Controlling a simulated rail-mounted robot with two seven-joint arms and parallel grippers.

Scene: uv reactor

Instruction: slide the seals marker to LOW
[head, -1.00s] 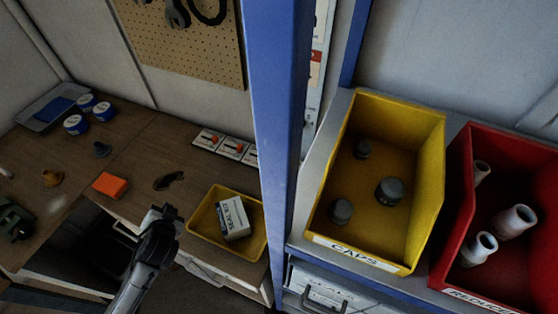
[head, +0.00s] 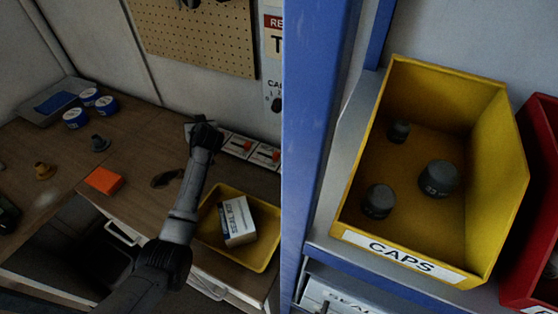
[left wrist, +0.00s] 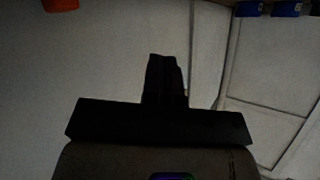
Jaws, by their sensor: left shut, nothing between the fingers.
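The middle card (head: 237,145) and the right card (head: 265,155) show, while the left one is mostly hidden by my left gripper. The lettering is too small to read, so I cannot tell which is the seals marker or where LOW is. My left gripper (head: 203,123) is shut and empty, over the left end of the row. I cannot tell whether it touches a slider. Its shut fingers (left wrist: 165,75) also show in the dark left wrist view. My right gripper is out of view.
A yellow tray (head: 268,262) with a seal kit box (head: 238,221) sits in front of the cards. An orange block (head: 104,180) and a dark item (head: 166,179) lie to the left. A blue post (head: 312,150) and a yellow caps bin (head: 505,150) stand to the right.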

